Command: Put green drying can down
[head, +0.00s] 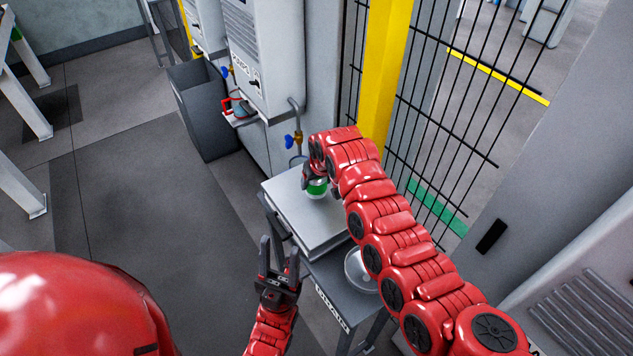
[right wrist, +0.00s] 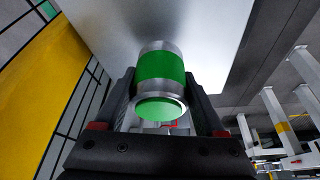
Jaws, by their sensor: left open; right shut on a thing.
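The green can (head: 317,188), silver with a green band, is in my right gripper (head: 315,178), over the flat metal plate (head: 292,222) on a small grey stand. In the right wrist view the can (right wrist: 162,66) sits between the two dark fingers of the right gripper (right wrist: 160,90), with the plate (right wrist: 215,35) beyond it. I cannot tell whether the can touches the plate. My left gripper (head: 279,250) is open and empty, in front of the plate's near left edge.
A round metal bowl (head: 361,270) is on the stand, partly behind my right arm. A yellow post (head: 385,70) and black mesh fence (head: 440,110) stand behind. A grey bin (head: 203,108) and white cabinet (head: 262,55) are at the back. The floor left is mostly clear.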

